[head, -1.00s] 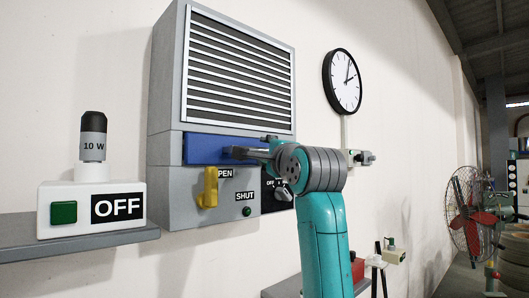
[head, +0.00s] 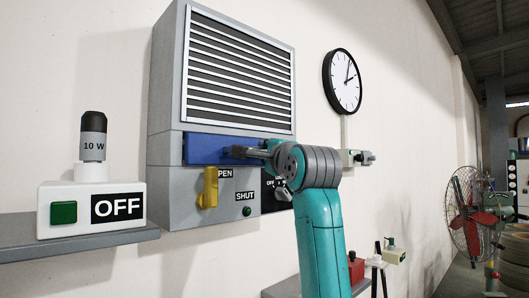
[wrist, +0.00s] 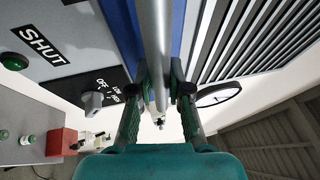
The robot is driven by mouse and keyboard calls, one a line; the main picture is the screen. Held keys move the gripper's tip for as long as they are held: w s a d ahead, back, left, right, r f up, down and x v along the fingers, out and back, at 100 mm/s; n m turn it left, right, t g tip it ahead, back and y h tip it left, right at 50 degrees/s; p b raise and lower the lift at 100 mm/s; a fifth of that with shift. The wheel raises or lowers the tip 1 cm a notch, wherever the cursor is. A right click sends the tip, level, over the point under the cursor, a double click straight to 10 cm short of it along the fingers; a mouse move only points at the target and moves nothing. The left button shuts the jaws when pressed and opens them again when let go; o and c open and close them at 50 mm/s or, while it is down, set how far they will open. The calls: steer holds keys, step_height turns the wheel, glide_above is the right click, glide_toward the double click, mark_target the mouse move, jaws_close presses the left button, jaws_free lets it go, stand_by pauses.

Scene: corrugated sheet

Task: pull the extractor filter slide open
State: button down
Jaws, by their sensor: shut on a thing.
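The extractor filter slide is a blue panel (head: 205,149) in the grey extractor housing, below the louvred grille. In the wrist view its blue face (wrist: 183,25) runs behind a round grey handle bar (wrist: 153,32). My gripper (head: 250,152) is at the right part of the slide in the head view. In the wrist view my gripper (wrist: 159,78) has a finger on each side of the bar and is shut on it. My gripper and wrist hide the right end of the slide. The panel looks about level with the housing front.
A yellow lever (head: 208,187) sticks out below the slide, beside OPEN and SHUT labels. A clock (head: 342,82) hangs right of the housing. A lamp box marked OFF (head: 95,208) stands on the left shelf.

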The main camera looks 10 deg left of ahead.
steer(key=s+d, duration=0.8)
steer(key=d, duration=0.3)
steer(key=shift+s, duration=0.35)
steer(key=shift+d, duration=0.1)
steer(key=c, duration=1.1)
jaws_free()
steer(key=v, duration=1.2)
steer(key=shift+f, duration=0.1)
